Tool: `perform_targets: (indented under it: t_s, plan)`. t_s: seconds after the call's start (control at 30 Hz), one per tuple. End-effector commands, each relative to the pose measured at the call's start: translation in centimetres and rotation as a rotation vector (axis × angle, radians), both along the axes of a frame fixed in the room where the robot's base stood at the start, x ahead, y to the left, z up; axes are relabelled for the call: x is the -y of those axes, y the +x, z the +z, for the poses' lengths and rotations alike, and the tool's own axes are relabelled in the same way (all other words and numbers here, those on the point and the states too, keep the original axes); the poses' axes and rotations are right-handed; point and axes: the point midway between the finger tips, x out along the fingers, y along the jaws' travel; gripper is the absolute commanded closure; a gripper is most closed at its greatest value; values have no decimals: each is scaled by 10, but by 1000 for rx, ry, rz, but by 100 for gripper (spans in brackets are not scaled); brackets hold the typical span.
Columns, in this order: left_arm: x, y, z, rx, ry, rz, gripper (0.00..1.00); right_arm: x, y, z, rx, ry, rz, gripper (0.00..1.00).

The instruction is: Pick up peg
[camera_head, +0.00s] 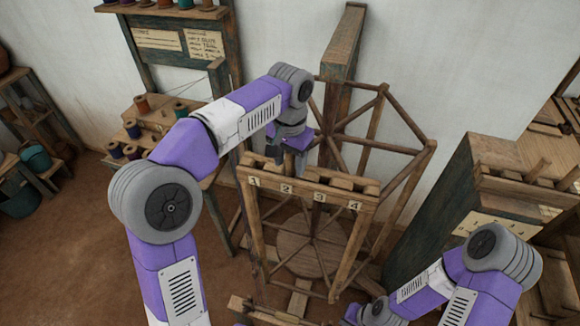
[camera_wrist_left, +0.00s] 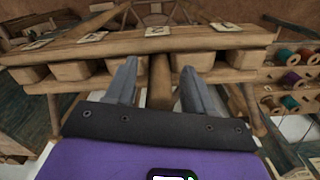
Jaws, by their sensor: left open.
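My left gripper (camera_head: 292,158) is at the back of the numbered wooden rack (camera_head: 310,188), near labels 1 and 2. In the left wrist view the left gripper (camera_wrist_left: 160,88) is open, its two grey fingers apart. A narrow upright wooden piece (camera_wrist_left: 160,82), possibly the peg, shows between the fingers below the rack's bar. I cannot tell whether the fingers touch it. Several wooden blocks (camera_wrist_left: 85,71) sit along the rack. My right gripper (camera_head: 368,312) is low at the bottom edge, and its jaws are not clear.
A skeletal wooden reel (camera_head: 365,140) stands behind the rack. A shelf with coloured spools (camera_head: 141,104) is at the left. A wooden bench with upright pegs (camera_head: 540,168) stands at the right. Bare earth floor (camera_head: 95,235) lies at the left.

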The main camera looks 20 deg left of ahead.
Motion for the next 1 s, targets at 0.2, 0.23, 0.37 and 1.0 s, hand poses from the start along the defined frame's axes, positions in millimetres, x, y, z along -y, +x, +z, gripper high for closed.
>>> perform_targets:
  t_s: [0.2, 0.23, 0.37, 1.0]
  plan:
    - [0, 0, 0, 0, 0, 0, 54, 0, 0, 0, 0, 0, 0, 100]
    - [0, 0, 0, 0, 0, 0, 59, 0, 0, 0, 0, 0, 0, 100]
    - [0, 0, 0, 0, 0, -1, 79, 0, 0, 0, 0, 0, 0, 100]
    - [1, 1, 34, 4, -1, -2, 100, 0, 0, 5, 0, 0, 0, 100]
